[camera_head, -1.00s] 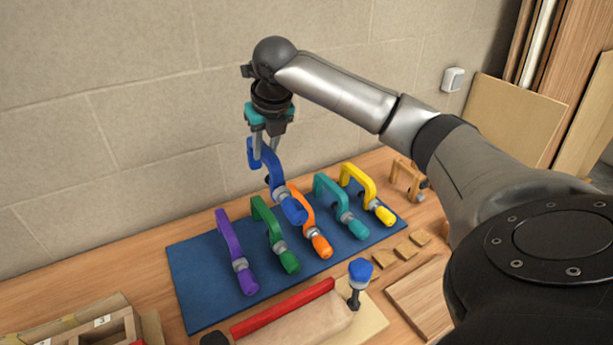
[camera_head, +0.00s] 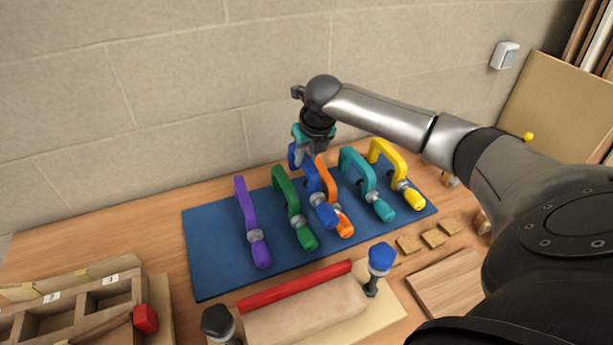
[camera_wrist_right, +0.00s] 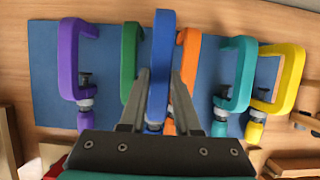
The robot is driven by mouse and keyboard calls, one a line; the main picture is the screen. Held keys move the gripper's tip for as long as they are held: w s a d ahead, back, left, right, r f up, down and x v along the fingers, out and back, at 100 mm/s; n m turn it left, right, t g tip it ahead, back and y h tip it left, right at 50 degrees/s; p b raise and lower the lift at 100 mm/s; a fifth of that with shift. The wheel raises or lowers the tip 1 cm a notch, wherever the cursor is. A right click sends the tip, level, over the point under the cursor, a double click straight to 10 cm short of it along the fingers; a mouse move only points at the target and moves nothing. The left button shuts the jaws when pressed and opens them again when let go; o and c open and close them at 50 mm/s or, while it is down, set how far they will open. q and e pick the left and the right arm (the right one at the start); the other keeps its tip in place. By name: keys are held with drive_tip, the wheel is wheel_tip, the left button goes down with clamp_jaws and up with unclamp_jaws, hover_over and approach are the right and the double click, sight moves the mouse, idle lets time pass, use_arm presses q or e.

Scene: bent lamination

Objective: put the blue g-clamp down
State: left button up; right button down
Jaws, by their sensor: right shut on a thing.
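The blue g-clamp (camera_head: 318,190) is in my right gripper (camera_head: 308,165), which is shut on it. The clamp hangs at or just above the blue mat (camera_head: 212,262), between the green g-clamp (camera_head: 292,205) and the orange g-clamp (camera_head: 333,190). It partly covers the orange one; I cannot tell whether it touches the mat. In the right wrist view the blue g-clamp (camera_wrist_right: 160,60) stands between the two fingers (camera_wrist_right: 158,98), with the green g-clamp (camera_wrist_right: 130,62) left and the orange g-clamp (camera_wrist_right: 188,70) close on the right. My left gripper is not in view.
A purple g-clamp (camera_head: 247,220) lies left on the mat; teal (camera_head: 362,180) and yellow (camera_head: 393,170) ones lie right. In front are a red strip (camera_head: 295,287), a blue-topped clamp (camera_head: 381,262) and small wood blocks (camera_head: 434,238). A wooden compartment box (camera_head: 75,315) is at lower left. The wall is behind.

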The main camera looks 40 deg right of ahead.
drive_tip(key=shift+f+b, duration=0.3)
drive_tip(key=shift+f, duration=2.6)
drive_tip(key=shift+f, duration=0.1)
drive_tip(key=c, duration=0.9)
unclamp_jaws()
drive_tip(key=p+v, duration=0.2)
drive_tip(key=v, duration=1)
drive_tip(key=shift+s, duration=0.1)
